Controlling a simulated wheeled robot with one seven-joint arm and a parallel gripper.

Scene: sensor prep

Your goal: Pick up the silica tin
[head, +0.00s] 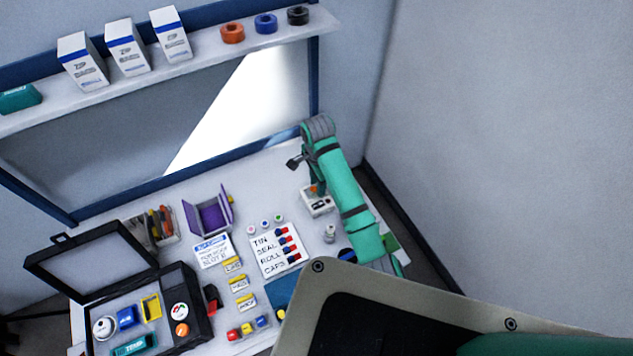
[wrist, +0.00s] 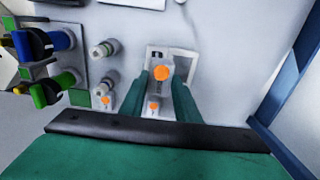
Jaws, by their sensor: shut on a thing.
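A round white tin (head: 104,327) sits in the open black case at the lower left in the head view; its lettering is too small to read, so I cannot confirm it is the silica tin. My gripper (wrist: 160,77) is far to the right of the case. In the wrist view its green fingers are shut on a small piece with an orange knob (wrist: 161,73), at a white fixture. The fixture (head: 319,205) also shows in the head view under my arm, which hides the fingertips there.
The open black case (head: 190,275) holds blue, yellow and teal items. A checklist board (head: 262,262), a purple holder (head: 207,216) and several small jars stand mid-table. Grey cylinders (wrist: 104,48) and blue and green ones stand close left of my gripper in the wrist view.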

